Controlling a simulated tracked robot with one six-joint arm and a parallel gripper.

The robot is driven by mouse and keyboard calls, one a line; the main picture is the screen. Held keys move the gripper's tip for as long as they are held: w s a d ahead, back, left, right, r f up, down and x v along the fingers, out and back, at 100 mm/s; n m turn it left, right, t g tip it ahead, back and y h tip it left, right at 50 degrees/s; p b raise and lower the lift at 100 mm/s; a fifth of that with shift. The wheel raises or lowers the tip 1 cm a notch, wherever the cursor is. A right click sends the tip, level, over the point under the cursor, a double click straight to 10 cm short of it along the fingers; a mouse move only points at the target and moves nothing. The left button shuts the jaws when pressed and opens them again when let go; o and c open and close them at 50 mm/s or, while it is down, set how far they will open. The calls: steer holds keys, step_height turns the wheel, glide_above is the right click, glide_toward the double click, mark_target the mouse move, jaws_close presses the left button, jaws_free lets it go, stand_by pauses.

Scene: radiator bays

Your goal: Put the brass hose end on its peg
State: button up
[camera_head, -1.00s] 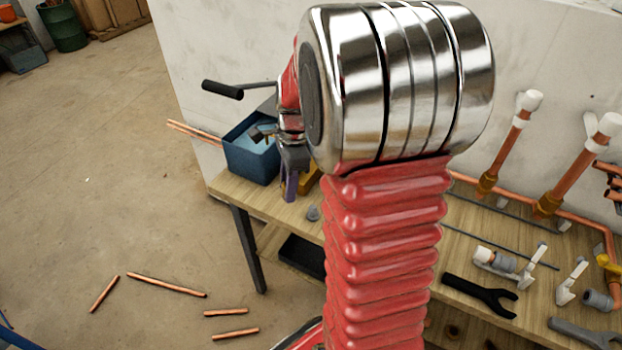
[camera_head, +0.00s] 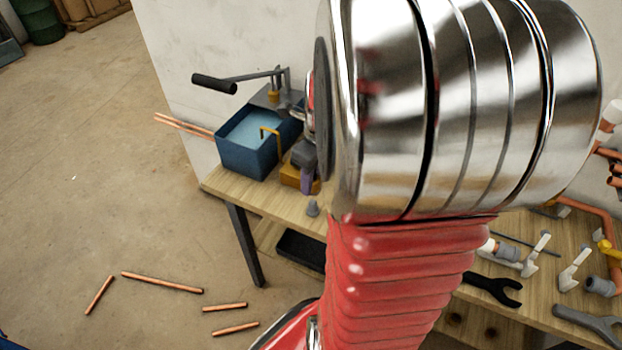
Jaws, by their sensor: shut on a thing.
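My gripper (camera_head: 306,172) shows only in part at the left edge of my arm, as a dark grey block with a purple piece below it. It is right of the blue tank and above the bench, and is shut on what seems to be the brass hose end. The grip itself is hidden by my arm. A thin, bent brass-coloured piece (camera_head: 272,132) shows in front of the blue tank (camera_head: 246,162). I cannot tell whether it is part of the hose end or the peg.
A lever with a black grip (camera_head: 214,83) reaches out above the tank. Copper pipes (camera_head: 183,126) stick out behind it. A grey fitting (camera_head: 313,208) stands near the front edge of the wooden bench (camera_head: 262,202). Black (camera_head: 490,288) and grey wrenches and white fittings lie at right.

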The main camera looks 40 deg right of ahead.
mark_target(313, 202)
steer(key=shift+f, duration=0.2)
steer(key=shift+f, duration=3.05)
steer(key=shift+s+f, duration=0.1)
steer(key=shift+f, duration=0.8)
steer(key=o, duration=0.9)
steer(key=shift+d, duration=0.1)
steer(key=shift+r, duration=0.5)
steer(key=r, duration=0.4)
steer(key=s+r, duration=0.1)
steer(key=r, duration=0.7)
steer(key=shift+s+d+r, duration=0.1)
steer(key=shift+s+r, duration=0.2)
